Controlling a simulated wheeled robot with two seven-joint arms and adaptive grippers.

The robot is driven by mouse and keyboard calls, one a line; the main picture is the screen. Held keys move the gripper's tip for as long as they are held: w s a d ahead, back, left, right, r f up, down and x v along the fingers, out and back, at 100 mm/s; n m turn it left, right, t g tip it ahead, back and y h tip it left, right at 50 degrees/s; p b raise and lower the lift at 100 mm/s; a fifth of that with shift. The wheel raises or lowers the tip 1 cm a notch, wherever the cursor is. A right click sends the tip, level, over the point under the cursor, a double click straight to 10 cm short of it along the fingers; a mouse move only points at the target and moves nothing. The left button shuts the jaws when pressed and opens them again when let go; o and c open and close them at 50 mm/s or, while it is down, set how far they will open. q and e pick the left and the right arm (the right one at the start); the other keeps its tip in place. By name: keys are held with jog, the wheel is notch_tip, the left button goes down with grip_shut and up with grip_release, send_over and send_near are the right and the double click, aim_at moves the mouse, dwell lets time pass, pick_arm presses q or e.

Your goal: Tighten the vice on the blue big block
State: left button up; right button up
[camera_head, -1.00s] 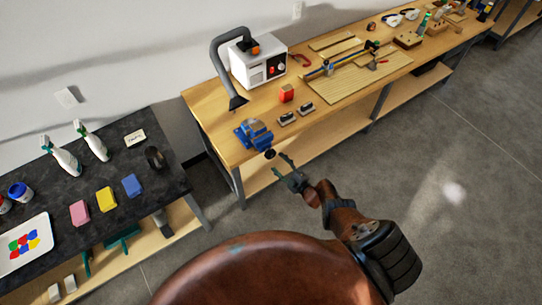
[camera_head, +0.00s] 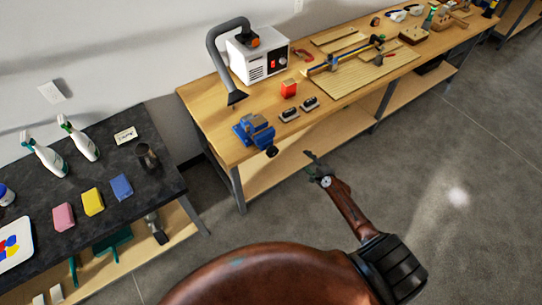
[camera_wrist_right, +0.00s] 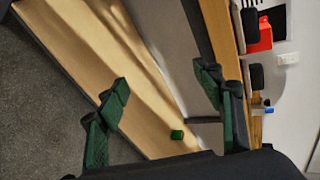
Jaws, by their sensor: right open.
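The blue vice (camera_head: 255,130) sits at the left front corner of the wooden workbench (camera_head: 215,115). Its dark screw end (camera_head: 271,152) sticks out past the front edge. I cannot make out a separate blue block in its jaws. My right gripper (camera_head: 311,164) is to the right of the vice, in front of the bench edge, apart from it and empty. In the right wrist view its two green-padded fingers (camera_wrist_right: 162,85) stand wide apart, with the bench's lower shelf behind them. My left gripper is not in view.
A white fume extractor (camera_head: 258,58) stands at the back. A black table (camera_head: 105,165) with sponges and spray bottles is at the left. The floor at right is clear.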

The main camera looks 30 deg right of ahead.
jog(key=a+r+n+t+b, duration=0.25)
jog(key=a+n, duration=0.25)
jog(key=n, duration=0.4)
jog(key=n+t+y+b, duration=0.2)
jog(key=n+y, duration=0.1)
jog(key=n, duration=0.8)
send_near(274, 154)
jog(key=w, duration=0.4)
jog(key=shift+w+a+r, duration=0.1)
jog(key=shift+w+a, duration=0.05)
jog(key=shift+a, duration=0.15)
jog(key=w, duration=0.4)
jog(key=w+a, duration=0.1)
jog(key=w, duration=0.2)
jog(key=shift+s, duration=0.1)
jog(key=c, duration=1.2)
jog(key=shift+o, duration=0.2)
jog(key=shift+m+b, duration=0.55)
jog(key=shift+m, duration=1.05)
